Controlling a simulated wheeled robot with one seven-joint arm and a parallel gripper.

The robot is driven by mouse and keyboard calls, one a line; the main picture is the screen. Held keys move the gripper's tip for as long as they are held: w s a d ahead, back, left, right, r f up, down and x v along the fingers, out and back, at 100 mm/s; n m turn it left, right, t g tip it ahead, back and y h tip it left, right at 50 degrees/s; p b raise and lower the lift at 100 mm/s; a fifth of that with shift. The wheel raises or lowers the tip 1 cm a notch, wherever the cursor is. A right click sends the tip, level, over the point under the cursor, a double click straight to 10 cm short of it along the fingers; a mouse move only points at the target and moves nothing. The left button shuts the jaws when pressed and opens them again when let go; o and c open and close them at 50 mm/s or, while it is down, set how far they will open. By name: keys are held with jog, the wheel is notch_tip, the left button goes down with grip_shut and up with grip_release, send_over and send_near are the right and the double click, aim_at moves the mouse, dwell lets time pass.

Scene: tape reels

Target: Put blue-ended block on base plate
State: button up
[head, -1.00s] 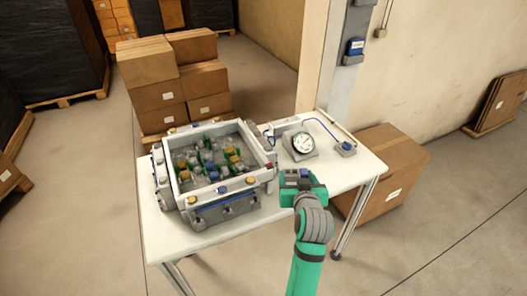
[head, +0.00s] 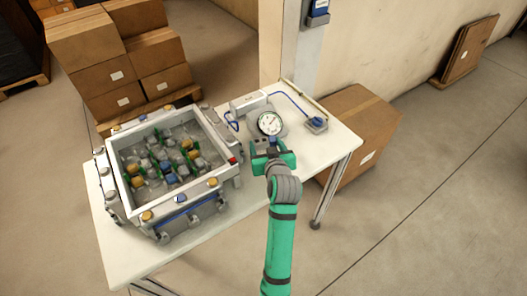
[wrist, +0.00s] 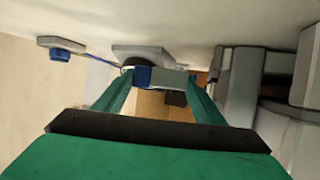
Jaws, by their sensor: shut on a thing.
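My gripper (head: 272,158) is over the table's right part, just in front of the round dial gauge (head: 270,123). In the wrist view, my gripper (wrist: 161,79) is shut on a small grey block with a blue end (wrist: 143,75). The blue end is near the left finger. The grey base plate (wrist: 140,54) shows just beyond the block; I cannot tell whether they touch. In the head view, the plate (head: 284,131) lies under the gauge, partly hidden by the gauge and my gripper.
A grey-walled crate (head: 195,204) of several coloured-topped pieces fills the table's left part, close to my gripper. A blue-knobbed fitting (head: 317,124) with a blue cord stands at the right. The white table (head: 325,150) is clear at its right front.

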notch_tip(320, 180, down, 4)
jog(key=shift+r, duration=0.15)
jog(key=shift+w+d, duration=0.1)
jog(key=shift+f, duration=0.25)
jog(key=o, duration=1.1)
